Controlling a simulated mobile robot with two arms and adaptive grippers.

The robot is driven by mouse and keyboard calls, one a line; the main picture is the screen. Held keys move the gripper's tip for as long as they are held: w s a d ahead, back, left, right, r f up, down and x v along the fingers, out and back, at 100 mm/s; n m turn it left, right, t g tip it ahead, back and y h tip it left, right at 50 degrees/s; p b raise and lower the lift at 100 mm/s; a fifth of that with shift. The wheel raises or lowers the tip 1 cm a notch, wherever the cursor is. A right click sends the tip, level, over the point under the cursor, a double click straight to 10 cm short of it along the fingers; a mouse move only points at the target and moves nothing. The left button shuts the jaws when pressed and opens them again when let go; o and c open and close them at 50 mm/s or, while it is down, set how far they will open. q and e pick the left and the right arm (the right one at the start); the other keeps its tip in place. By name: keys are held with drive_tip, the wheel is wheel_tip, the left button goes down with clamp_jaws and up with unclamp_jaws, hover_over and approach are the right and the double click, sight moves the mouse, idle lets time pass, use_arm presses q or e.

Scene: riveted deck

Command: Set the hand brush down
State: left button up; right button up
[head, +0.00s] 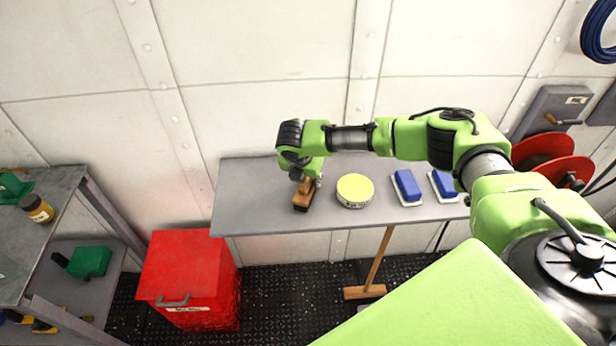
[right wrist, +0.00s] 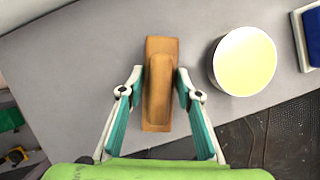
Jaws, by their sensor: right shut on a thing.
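The hand brush (head: 301,196) has a brown wooden body and a dark underside. In the head view it is at the left part of the grey bench (head: 255,215), by the front edge. My right gripper (head: 311,181) is above it and shut on it. In the right wrist view the brush (right wrist: 160,55) lies lengthwise between the two fingertips, over the grey top. I cannot tell whether its underside touches the bench. My left gripper is not in view.
A round pale-yellow-topped tin (head: 355,190) stands right of the brush, with two blue-and-white blocks (head: 407,186) (head: 443,185) beyond. A red bin (head: 190,275) is on the floor at left front. A wooden-handled broom (head: 377,258) leans against the bench front. The bench's far-left top is bare.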

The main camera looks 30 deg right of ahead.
drive_tip(key=shift+f, duration=0.1)
drive_tip(key=o, duration=1.1)
drive_tip(key=shift+o, duration=0.2)
drive_tip(key=b+v, duration=0.1)
drive_tip(key=v, duration=1.1)
drive_tip(key=shift+b, duration=0.35)
